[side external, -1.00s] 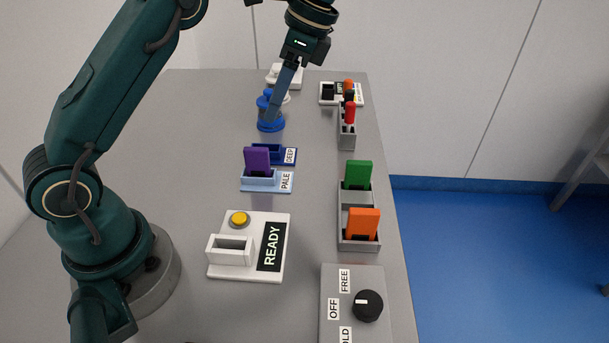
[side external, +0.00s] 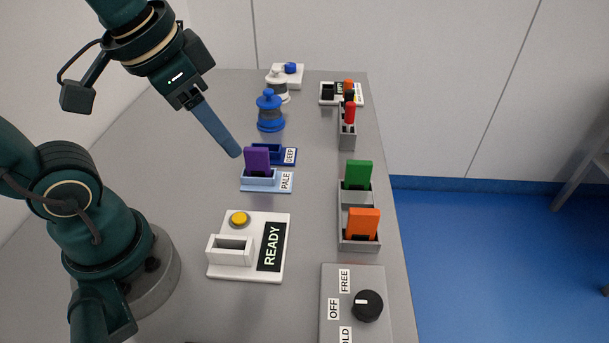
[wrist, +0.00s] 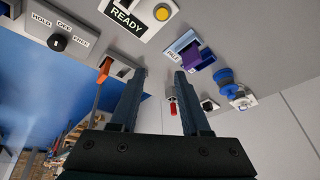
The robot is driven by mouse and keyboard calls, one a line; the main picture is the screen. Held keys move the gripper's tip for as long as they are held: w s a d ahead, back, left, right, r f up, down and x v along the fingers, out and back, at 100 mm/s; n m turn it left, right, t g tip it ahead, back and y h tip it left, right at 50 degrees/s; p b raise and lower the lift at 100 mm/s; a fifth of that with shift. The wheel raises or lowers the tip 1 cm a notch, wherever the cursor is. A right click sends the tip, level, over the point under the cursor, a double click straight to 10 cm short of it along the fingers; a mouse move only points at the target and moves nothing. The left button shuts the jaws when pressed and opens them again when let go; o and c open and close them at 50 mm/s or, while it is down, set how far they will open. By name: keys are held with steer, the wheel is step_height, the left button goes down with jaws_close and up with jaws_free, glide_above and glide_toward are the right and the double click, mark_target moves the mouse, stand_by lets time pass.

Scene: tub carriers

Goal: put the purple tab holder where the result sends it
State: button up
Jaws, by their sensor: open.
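The purple tab holder (side external: 257,160) stands upright in the pale blue stand (side external: 262,182) labelled PALE; it also shows in the wrist view (wrist: 192,56). The dark blue stand (side external: 270,150) labelled DEEP sits just behind it, partly hidden. The white station (side external: 250,272) has a yellow button (side external: 239,219), an empty-looking slot (side external: 231,250) and a display reading READY (side external: 271,246). My gripper (side external: 236,152) is in the air, appearing just left of the purple tab holder. In the wrist view my gripper (wrist: 160,74) has its fingers apart with nothing between them.
A grey rack (side external: 358,247) holds green and orange tabs; a narrower rack (side external: 347,140) holds a red one. A control box (side external: 342,300) with a black dial stands at the front. A blue jar-like object (side external: 270,112) and a white one (side external: 278,84) stand behind the stands.

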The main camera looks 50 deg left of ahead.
steer(key=shift+s+d+f+n+t, duration=0.25)
steer(key=shift+s+f+n, duration=0.1)
steer(key=shift+s+f, duration=0.15)
steer(key=shift+s+d+f+n+t, duration=0.1)
steer(key=shift+s+f+n+t, duration=0.2)
steer(key=shift+s+f, duration=0.2)
stand_by(0.5)
